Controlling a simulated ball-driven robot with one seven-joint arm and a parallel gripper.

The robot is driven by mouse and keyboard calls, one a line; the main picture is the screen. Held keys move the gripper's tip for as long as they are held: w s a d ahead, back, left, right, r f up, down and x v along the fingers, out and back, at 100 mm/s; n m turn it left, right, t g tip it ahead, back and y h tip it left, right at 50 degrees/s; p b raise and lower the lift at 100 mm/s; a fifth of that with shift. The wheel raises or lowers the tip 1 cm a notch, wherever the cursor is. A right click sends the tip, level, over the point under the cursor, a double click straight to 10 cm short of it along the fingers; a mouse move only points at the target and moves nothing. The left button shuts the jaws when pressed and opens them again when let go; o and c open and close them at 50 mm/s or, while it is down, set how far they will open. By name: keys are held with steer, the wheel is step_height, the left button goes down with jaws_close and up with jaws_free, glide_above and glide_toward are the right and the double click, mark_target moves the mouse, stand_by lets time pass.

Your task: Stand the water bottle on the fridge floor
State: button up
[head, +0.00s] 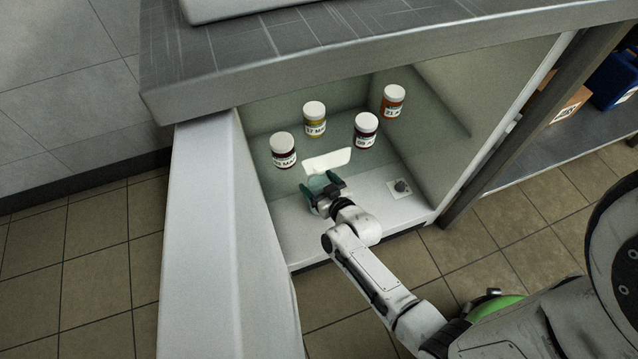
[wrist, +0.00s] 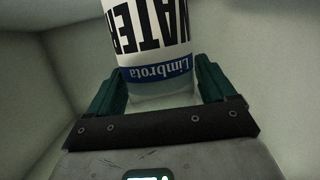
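The water bottle (wrist: 152,45) is between the two fingers of my gripper (wrist: 160,92) in the wrist view. It is clear, with a white label reading "WATER" and a blue "Limbrota" band that appears upside down. The fingers lie against both its sides; its far end runs out of view. In the head view, my gripper (head: 322,194) is inside the open fridge, low over its pale floor (head: 365,203). There only a small translucent part of the bottle (head: 318,182) shows. I cannot tell whether it touches the floor.
Several white-capped jars, one a dark red jar (head: 284,152), stand on a level behind my gripper. A pale patch (head: 327,160) shows just beyond it. The open door (head: 205,240) is at left. A small square fitting (head: 400,188) sits on the floor at right.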

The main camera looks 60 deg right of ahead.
steer(key=shift+o, duration=1.2)
steer(key=shift+r, duration=0.15)
steer(key=p+v, duration=0.4)
steer(key=v, duration=0.8)
steer(key=w+a+r+n+g+y, duration=0.1)
steer(key=a+r+n+g+y, duration=0.2)
steer(key=a+g+y, duration=0.25)
steer(key=s+a+r+n+g, duration=0.1)
steer(key=s+a+r+g, duration=0.2)
steer(key=s+r+g, duration=0.4)
steer(key=s+r, duration=0.1)
steer(key=s, duration=0.2)
steer(key=shift+s+r, duration=0.3)
steer(key=shift+r, duration=0.1)
steer(key=shift+a, duration=0.1)
